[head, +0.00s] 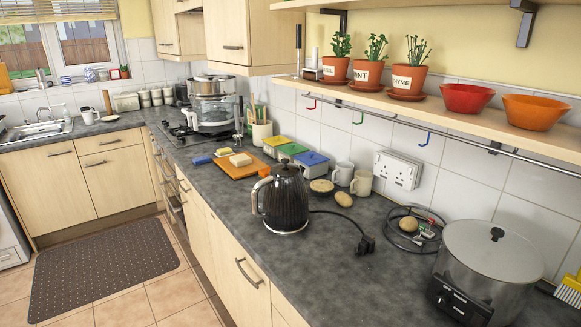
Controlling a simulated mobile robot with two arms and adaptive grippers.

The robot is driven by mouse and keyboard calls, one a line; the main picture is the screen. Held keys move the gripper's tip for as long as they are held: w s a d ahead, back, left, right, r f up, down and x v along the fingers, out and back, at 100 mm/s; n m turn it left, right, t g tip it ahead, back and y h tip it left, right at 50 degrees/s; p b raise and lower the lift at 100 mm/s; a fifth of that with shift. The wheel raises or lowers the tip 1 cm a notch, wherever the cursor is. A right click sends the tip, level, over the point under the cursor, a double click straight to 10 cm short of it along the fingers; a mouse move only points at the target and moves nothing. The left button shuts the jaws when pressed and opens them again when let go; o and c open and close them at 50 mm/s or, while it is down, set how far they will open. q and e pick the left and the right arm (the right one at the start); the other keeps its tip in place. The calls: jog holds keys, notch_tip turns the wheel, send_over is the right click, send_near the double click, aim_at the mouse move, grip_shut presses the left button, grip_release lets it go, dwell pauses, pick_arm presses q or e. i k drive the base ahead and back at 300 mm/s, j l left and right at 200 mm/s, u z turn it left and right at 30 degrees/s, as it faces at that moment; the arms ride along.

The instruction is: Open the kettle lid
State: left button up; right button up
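A black ribbed kettle (285,206) stands upright on the grey counter in the middle of the head view. Its dark lid (287,171) sits on top and looks closed, with a small knob at its centre. Its pale wooden-looking handle (258,194) is on the left side. Neither of my grippers shows in this view.
Right of the kettle lie a black cord with plug (364,243), a potato (344,199) and mugs (361,183). Behind it is an orange cutting board (235,171). A slow cooker (485,265) stands at the right. The counter (325,265) in front is clear.

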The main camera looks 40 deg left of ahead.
aim_at(285, 169)
jog(key=z, duration=0.35)
jog(key=j+z, duration=0.35)
jog(key=z, duration=0.15)
jog(key=j+z, duration=0.3)
jog(key=z, duration=0.2)
jog(key=k+j+z, duration=0.15)
jog(key=j+z, duration=0.15)
jog(key=z, duration=0.2)
jog(key=k+j+z, duration=0.2)
jog(key=z, duration=0.2)
jog(key=k+j+z, duration=0.25)
jog(key=j+z, duration=0.15)
jog(key=k+j+z, duration=0.2)
jog(key=z, duration=0.15)
jog(key=k+j+z, duration=0.1)
jog(key=k+z, duration=0.45)
jog(key=k, duration=1.25)
